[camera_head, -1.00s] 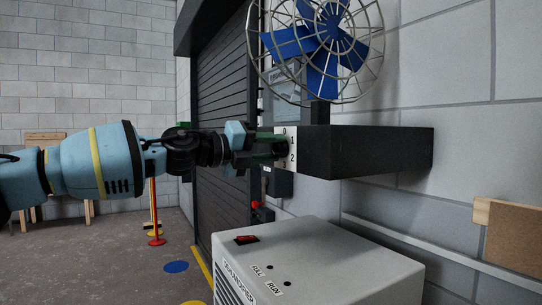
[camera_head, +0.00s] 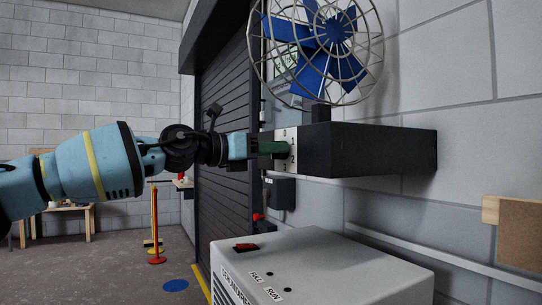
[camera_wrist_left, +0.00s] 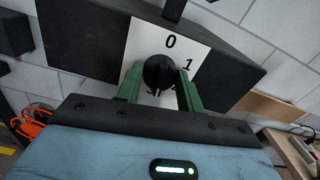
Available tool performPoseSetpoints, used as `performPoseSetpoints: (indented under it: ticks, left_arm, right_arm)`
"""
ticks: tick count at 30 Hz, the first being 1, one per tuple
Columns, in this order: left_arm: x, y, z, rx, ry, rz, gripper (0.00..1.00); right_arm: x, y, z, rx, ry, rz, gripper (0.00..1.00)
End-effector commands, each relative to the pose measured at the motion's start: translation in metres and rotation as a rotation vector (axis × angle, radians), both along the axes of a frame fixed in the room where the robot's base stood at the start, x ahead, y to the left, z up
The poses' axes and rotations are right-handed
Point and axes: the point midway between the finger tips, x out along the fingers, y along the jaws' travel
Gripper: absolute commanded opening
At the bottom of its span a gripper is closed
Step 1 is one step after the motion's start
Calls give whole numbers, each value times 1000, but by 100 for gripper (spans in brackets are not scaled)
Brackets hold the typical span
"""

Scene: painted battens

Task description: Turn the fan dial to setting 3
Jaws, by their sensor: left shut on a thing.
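The fan dial (camera_wrist_left: 158,72) is a round black knob on a white plate (camera_wrist_left: 138,47) on the front of the fan's black base. In the left wrist view 0 and 1 read clearly on the plate; lower marks are partly hidden by the knob and fingers. I cannot tell for certain where the dial points. My left gripper (camera_wrist_left: 158,88) is shut on the dial, one green finger on each side. In the head view the left gripper (camera_head: 274,148) reaches the plate (camera_head: 291,136) from the left and mostly covers the dial. My right gripper is out of view.
The blue-bladed caged fan (camera_head: 330,40) stands on the black base (camera_head: 370,150), fixed to the block wall. Below is a white cabinet (camera_head: 340,262) with a red switch (camera_head: 245,246). A dark shutter (camera_head: 228,150) and a red-yellow post (camera_head: 156,225) are at left.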

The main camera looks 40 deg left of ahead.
Motion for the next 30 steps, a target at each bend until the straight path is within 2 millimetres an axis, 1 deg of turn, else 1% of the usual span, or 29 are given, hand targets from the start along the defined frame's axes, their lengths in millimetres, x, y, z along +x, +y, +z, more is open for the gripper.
performPoseSetpoints:
  ticks: [9,25,26,30]
  left_arm:
    - [0,0,2,107,-46,2,14]
    - [-1,0,3,128,-55,3,14]
    - [-1,0,3,128,-55,3,40]
    - [-1,0,3,128,-53,2,58]
  right_arm:
    - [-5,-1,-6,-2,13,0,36]
    - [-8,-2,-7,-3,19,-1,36]
    - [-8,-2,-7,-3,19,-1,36]
    - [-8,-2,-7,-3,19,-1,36]
